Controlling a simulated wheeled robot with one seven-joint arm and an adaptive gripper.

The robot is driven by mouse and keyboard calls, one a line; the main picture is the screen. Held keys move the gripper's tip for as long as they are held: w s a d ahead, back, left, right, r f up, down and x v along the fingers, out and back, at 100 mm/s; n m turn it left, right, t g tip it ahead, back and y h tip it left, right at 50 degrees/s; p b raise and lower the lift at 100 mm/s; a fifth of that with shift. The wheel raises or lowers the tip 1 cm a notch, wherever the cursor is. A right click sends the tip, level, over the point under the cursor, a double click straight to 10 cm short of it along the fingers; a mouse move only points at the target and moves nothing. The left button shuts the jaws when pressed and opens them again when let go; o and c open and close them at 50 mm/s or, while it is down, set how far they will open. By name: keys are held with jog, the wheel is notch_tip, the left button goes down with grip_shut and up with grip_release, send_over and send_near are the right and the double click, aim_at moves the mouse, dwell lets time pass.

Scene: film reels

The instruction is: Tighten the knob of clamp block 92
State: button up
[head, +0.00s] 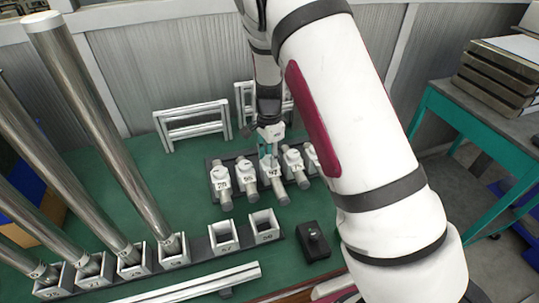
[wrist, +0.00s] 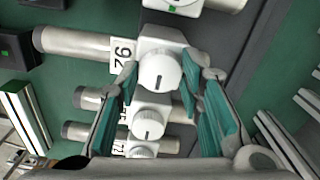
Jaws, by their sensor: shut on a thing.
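In the wrist view, clamp block 92 (wrist: 162,38) is a white block with a sideways number label (wrist: 122,55) and a metal cylinder (wrist: 75,43) running out to the left. Its round white knob (wrist: 158,70) carries a short dark line that points roughly along the picture's vertical. My gripper (wrist: 160,78) has its teal fingers on either side of this knob and is shut on it. In the head view, my gripper (head: 268,157) reaches down onto the middle block (head: 273,178) of the row, and its fingers partly hide the knob.
Neighbouring clamp blocks (head: 220,180) stand close on both sides in a dark rack. Tall metal tubes (head: 100,130) rise from holders at the left. A small black box with a knob (head: 313,241) sits in front, and white frames (head: 193,126) stand behind.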

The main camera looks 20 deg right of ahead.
aim_at(269, 159)
dwell(0.3)
jog(key=o, duration=1.2)
jog(key=shift+c, duration=0.2)
jog(key=shift+r, duration=0.15)
notch_tip(269, 159, up, 12)
